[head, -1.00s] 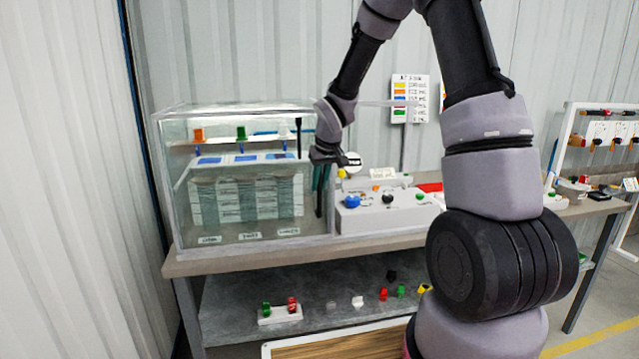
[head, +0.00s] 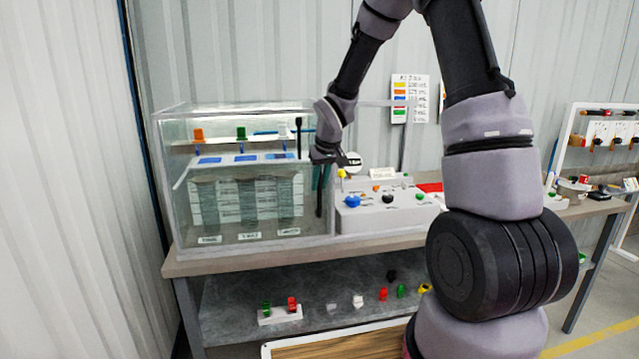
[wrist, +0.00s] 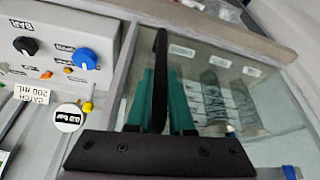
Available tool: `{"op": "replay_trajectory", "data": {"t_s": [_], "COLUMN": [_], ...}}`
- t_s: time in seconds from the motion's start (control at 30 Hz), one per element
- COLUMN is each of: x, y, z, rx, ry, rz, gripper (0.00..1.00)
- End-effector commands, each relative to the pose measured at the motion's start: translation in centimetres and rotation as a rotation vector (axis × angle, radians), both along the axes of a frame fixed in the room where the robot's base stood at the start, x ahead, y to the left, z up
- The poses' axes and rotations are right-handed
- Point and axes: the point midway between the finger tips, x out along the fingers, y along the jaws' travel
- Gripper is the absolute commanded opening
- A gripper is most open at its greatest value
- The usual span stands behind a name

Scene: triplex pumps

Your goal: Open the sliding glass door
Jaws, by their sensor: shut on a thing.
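The glass door (head: 240,218) is the clear front panel of a case on the bench in the head view; how far open it stands is hard to tell. A black upright handle (head: 319,204) is at the panel's right side. It also shows in the wrist view (wrist: 160,50) as a long dark bar. My gripper (head: 322,175) is at the case's front right corner. In the wrist view, the green fingers of my gripper (wrist: 162,90) lie on both sides of the handle, shut on it.
A grey control box (head: 385,212) with coloured knobs stands close to the right of the case. Inside the case are pump columns and a shelf with coloured valves (head: 241,133). A lower shelf (head: 235,300) holds small coloured parts. A corrugated wall (head: 60,180) is at left.

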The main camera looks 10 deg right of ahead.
Motion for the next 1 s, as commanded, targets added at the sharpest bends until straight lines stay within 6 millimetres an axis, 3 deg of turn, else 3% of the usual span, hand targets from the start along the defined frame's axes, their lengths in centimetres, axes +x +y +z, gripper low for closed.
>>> {"op": "replay_trajectory", "data": {"t_s": [0.67,0.87,1.0], "x": [0.0,0.1,0.0], "y": [-0.6,-3.6,-7.5], "z": [0.1,0.1,0.0], "rx": [0.0,0.0,0.001], "ry": [-0.001,-0.001,-0.001], "rz": [-0.003,-0.009,-0.014], "gripper": [0.0,0.0,0.0]}}
